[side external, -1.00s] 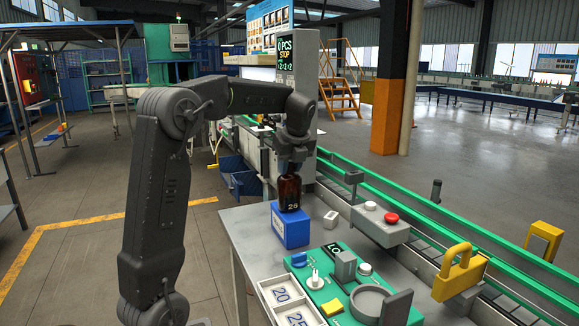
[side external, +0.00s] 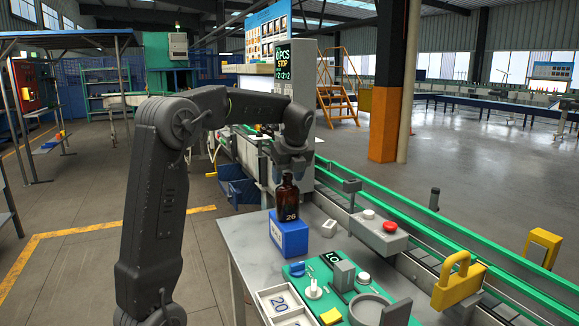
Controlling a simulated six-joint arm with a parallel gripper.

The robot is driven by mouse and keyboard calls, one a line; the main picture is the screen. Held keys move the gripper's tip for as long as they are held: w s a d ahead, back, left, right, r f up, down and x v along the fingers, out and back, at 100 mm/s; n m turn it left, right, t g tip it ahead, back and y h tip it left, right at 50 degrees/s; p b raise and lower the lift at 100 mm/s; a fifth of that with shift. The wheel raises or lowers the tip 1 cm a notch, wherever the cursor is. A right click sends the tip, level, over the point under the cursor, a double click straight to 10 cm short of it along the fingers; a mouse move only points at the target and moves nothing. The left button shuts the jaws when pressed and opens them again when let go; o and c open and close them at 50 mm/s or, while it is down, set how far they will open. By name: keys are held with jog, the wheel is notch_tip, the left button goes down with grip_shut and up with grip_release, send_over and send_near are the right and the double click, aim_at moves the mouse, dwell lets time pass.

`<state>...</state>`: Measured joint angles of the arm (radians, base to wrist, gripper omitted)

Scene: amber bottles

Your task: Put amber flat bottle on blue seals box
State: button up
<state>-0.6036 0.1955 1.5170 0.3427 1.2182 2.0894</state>
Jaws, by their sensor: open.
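The amber flat bottle (side external: 287,203), marked 26, stands upright on top of the blue seals box (side external: 289,236). The box sits near the back left of the grey table. My gripper (side external: 289,167) is open, just above the bottle's neck, with the bottle's top now showing below it. Its fingers are small and dark here, and whether they still touch the bottle's cap is hard to see.
A small white block (side external: 329,228) lies right of the box. A grey control box with a red button (side external: 389,226) stands further right. A green panel (side external: 300,275) and a number tray (side external: 283,303) are in front. A conveyor (side external: 420,218) runs behind.

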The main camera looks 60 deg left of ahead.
jog(key=v, duration=1.2)
jog(key=s+d+f+n+t+h, duration=0.1)
jog(key=s+d+f+n, duration=0.15)
jog(key=d, duration=0.35)
jog(key=s+d+f+n+t, duration=0.1)
jog(key=s+d+n, duration=0.15)
jog(key=d, duration=0.25)
jog(key=s+d+f+n+t+h, duration=0.1)
jog(key=s+d+f+n+t, duration=0.1)
jog(key=d+n, duration=0.3)
jog(key=s+d+f+n+t+h, duration=0.1)
jog(key=s+d+f+n+h, duration=0.1)
jog(key=s+d+f+n, duration=0.6)
notch_tip(320, 180, down, 2)
jog(key=shift+s+d+t, duration=0.3)
jog(key=shift+s+d, duration=0.15)
jog(key=shift+d, duration=0.75)
